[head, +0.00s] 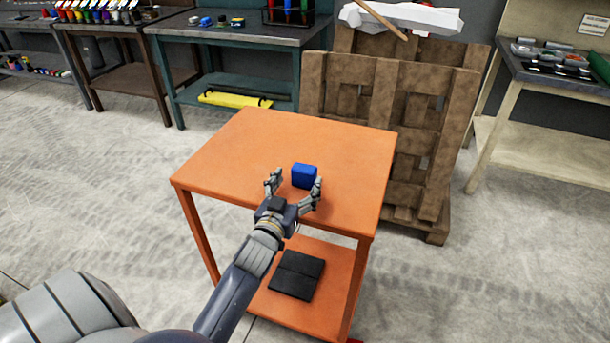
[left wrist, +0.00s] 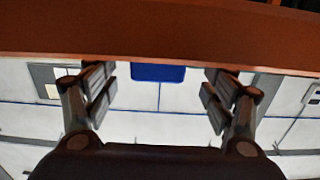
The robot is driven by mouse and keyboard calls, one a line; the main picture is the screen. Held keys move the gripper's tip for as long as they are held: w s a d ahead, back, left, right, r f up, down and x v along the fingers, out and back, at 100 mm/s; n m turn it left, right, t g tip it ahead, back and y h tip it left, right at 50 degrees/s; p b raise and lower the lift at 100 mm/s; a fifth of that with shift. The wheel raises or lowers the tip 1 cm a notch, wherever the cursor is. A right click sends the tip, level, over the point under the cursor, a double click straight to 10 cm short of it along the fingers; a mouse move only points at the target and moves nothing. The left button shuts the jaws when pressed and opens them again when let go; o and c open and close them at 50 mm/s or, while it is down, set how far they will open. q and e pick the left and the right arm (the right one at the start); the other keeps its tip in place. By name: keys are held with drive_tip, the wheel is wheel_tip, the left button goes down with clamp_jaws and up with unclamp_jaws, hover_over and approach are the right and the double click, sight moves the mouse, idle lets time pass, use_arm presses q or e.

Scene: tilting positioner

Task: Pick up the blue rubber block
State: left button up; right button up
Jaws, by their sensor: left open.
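The blue rubber block (head: 304,174) sits on the orange table (head: 250,145), near the middle of its top. My left gripper (head: 296,186) is open just in front of the block, with one finger to each side of the block's near face. In the left wrist view the blue block (left wrist: 158,72) shows between and beyond the two fingers of my left gripper (left wrist: 158,90), not touched by either. That view looks upside down, with the table (left wrist: 60,40) across the top. My right gripper is not in view.
The rest of the table top is clear. A dark flat item (head: 297,274) lies on the table's lower shelf. Wooden pallets (head: 395,130) stand close behind the table to the right. Workbenches with tools line the back, including a teal one (head: 230,85).

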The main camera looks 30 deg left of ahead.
sight(302, 176)
use_arm(q)
drive_tip(key=x, duration=0.4)
drive_tip(key=shift+w+d+r+p, duration=0.1)
drive_tip(key=shift+w+p, duration=0.2)
drive_tip(key=shift+w, duration=0.15)
drive_tip(key=shift+c, duration=1)
drive_tip(key=c, duration=0.9)
drive_tip(key=shift+c, duration=0.7)
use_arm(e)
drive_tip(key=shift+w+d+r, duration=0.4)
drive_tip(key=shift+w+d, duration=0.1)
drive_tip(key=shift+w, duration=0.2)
